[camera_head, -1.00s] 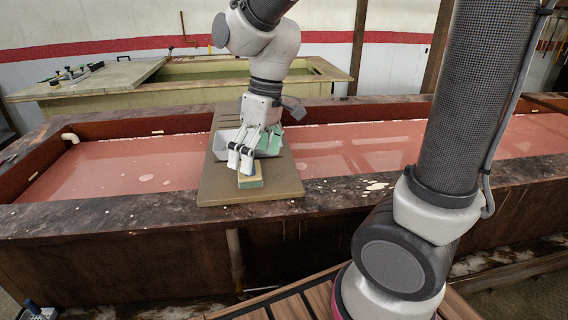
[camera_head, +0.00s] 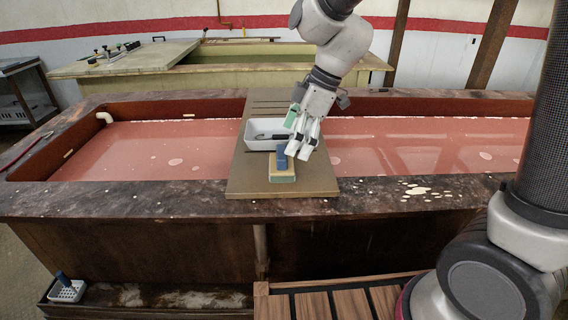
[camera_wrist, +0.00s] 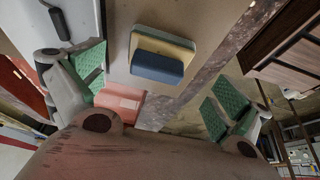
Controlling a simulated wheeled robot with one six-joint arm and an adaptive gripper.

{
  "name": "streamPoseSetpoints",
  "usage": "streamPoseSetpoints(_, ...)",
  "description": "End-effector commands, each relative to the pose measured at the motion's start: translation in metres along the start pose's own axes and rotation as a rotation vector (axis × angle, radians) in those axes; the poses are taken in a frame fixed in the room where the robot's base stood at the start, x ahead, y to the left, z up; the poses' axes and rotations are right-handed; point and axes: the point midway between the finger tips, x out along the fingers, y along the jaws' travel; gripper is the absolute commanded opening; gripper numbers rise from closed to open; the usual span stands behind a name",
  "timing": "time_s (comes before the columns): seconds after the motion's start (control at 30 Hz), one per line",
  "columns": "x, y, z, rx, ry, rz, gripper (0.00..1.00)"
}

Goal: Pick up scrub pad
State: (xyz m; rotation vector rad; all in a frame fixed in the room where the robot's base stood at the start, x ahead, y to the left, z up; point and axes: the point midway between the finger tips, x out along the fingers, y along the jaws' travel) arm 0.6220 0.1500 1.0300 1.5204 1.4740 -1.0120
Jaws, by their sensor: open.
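The scrub pad (camera_head: 282,176) is a small block with a yellow layer, a green layer and a blue raised part on top. It lies on the brown board at its near end. It also shows at top centre in the wrist view (camera_wrist: 163,48), blue part toward me. My gripper (camera_head: 298,136) is above and just right of the pad, tilted. Its fingers are spread and empty, with green textured inner faces. In the wrist view the gripper (camera_wrist: 156,92) has the pad beyond the gap between its fingers, apart from them.
A white tray (camera_head: 257,144) with a dark-handled item stands on the board (camera_head: 250,184) behind the pad. The board spans a wooden-rimmed trough of pink liquid (camera_head: 200,140). A small white basket (camera_head: 67,291) sits low at the left. A pale green tank stands behind.

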Motion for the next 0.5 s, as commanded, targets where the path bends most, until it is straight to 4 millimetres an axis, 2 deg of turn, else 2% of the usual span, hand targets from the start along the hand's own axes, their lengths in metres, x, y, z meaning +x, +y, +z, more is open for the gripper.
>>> streamPoseSetpoints(0.33,0.051,0.001,-0.005,0.001,-0.004,-0.004,1.00)
streamPoseSetpoints(0.5,0.065,0.001,-0.005,0.001,-0.002,-0.001,1.00)
